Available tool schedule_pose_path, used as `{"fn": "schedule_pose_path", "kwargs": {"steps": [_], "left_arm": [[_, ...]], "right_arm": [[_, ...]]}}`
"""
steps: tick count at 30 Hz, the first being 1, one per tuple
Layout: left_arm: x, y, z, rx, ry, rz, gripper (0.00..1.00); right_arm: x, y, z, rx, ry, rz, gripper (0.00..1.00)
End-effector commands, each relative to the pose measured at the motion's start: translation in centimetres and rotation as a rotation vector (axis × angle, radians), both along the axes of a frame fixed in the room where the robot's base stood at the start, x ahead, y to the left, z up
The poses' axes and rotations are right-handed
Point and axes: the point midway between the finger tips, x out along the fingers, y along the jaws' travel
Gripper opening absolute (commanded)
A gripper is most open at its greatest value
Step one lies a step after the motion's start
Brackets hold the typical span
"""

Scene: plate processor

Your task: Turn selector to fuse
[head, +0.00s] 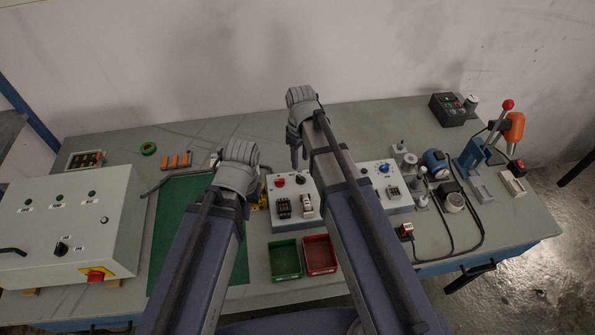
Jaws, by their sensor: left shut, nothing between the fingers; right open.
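Several knobs that may be the selector show, and their labels are too small to read. A middle white box (289,225) carries a red knob (279,182) and a black knob (300,180). A second white box (399,205) to its right has a blue knob (384,168). The large white cabinet (85,215) at left has a black rotary knob (61,248). My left gripper (247,210) is shut and empty, left of the middle box, partly hidden by its arm. My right gripper (298,158) is open, fingers pointing down above the middle box's back edge, apart from any knob.
A green mat (168,225) lies between the cabinet and the middle box. Green (285,260) and red (320,255) trays stand in front. A lever press (490,145) and cables occupy the right side. The table's back strip (375,120) is mostly clear.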

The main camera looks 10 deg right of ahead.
Motion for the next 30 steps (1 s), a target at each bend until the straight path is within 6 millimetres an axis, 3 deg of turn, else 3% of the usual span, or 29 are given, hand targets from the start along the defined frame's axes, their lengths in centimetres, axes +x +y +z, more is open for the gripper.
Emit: {"fn": "schedule_pose_path", "kwargs": {"steps": [18, 30], "left_arm": [[0.0, 0.0, -6.9, 0.000, 0.000, 0.001, 0.00], [0.0, 0.0, -7.5, 0.000, 0.000, 0.001, 0.00]], "right_arm": [[0.0, 0.0, -6.9, 0.000, 0.000, -0.001, 0.46], [0.0, 0.0, -7.5, 0.000, 0.000, -0.001, 0.46]]}}
